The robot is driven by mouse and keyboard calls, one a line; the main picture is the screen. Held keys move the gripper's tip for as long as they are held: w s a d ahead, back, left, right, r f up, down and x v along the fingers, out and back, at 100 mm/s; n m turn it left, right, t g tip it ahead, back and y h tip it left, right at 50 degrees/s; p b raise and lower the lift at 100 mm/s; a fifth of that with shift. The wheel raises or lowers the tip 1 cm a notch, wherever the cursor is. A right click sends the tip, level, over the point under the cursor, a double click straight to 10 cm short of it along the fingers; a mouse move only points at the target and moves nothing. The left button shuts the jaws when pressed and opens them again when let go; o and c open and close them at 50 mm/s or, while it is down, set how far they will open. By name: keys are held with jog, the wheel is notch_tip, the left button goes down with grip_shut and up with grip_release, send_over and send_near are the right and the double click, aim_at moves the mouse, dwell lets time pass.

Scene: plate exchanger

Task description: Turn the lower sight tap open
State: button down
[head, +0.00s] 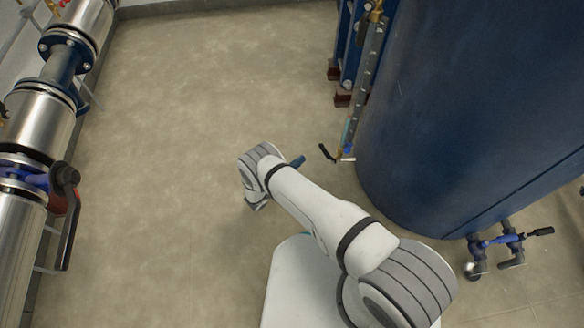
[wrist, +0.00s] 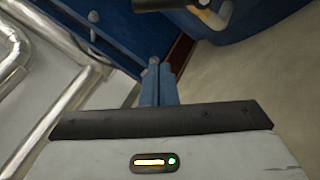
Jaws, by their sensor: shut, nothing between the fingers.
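The lower sight tap (head: 346,152) sits at the foot of the sight gauge on the left side of the big blue tank. Its black lever (head: 326,152) points left, away from the tank. In the wrist view the dark lever (wrist: 160,4) shows at the top edge, cut off by the frame, with brass and pale tap parts (wrist: 212,14) to its right. My gripper (head: 302,160) has its blue fingers together and empty, just left of the lever. In the wrist view the fingertips (wrist: 153,62) are below the lever with a visible gap; they do not appear to touch it.
The blue tank (head: 470,110) fills the right side. A blue frame with red-brown feet (head: 343,98) stands behind the gauge. Another blue valve (head: 500,240) is at the tank's lower right. Metal pipes with a black-handled valve (head: 68,215) run along the left. The floor between is clear.

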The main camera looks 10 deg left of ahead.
aim_at(327, 154)
jog(key=w+d+r, duration=0.1)
jog(key=d+r, duration=0.2)
jog(key=d, duration=0.2)
jog(key=shift+w+d+r+b, duration=0.15)
jog(key=shift+w+r+b, duration=0.05)
jog(key=shift+w+b, duration=0.2)
